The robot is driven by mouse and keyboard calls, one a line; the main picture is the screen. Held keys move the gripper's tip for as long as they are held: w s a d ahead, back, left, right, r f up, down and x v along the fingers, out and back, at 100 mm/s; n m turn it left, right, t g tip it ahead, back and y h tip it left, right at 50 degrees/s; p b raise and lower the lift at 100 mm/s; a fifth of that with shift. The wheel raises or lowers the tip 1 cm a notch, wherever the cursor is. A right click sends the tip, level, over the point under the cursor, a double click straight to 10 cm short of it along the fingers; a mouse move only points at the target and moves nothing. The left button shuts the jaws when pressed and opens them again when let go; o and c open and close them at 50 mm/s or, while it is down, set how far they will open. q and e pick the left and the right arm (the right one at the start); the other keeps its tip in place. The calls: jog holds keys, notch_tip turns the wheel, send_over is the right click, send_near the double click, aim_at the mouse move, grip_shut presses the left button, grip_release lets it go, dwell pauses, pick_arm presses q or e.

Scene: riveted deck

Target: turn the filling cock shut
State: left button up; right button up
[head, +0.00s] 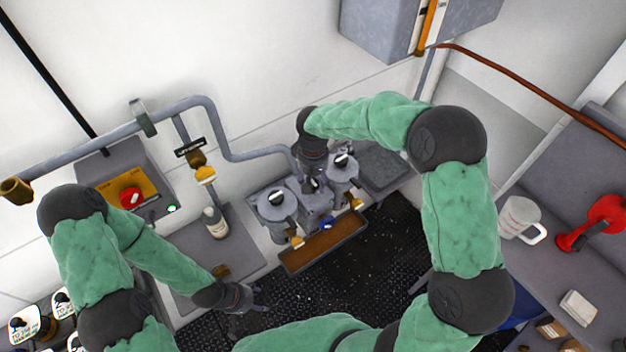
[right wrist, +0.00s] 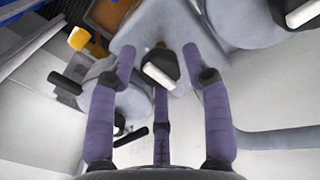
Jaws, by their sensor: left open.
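Several cocks show and no label is readable, so I cannot tell which is the filling cock. A black knob with a white bar (right wrist: 158,72) sits on the grey body between two round pots; it also shows in the head view (head: 314,184). My right gripper (right wrist: 160,62) points down over it, its purple fingers spread around the knob with gaps visible; contact is unclear. In the head view the right gripper (head: 314,172) partly hides the knob. My left gripper (head: 258,300) is open and empty, low left of the brown tray.
The left pot (head: 277,207) and right pot (head: 342,172) carry similar knobs. Yellow-handled cocks hang over the brown tray (head: 325,240). A yellow wall valve (head: 205,175) stands above a bottle (head: 214,222). A mug (head: 518,215) stands on the right bench.

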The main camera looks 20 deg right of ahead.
aim_at(313, 182)
dwell(0.3)
notch_tip(313, 182, up, 12)
dwell(0.6)
dwell(0.4)
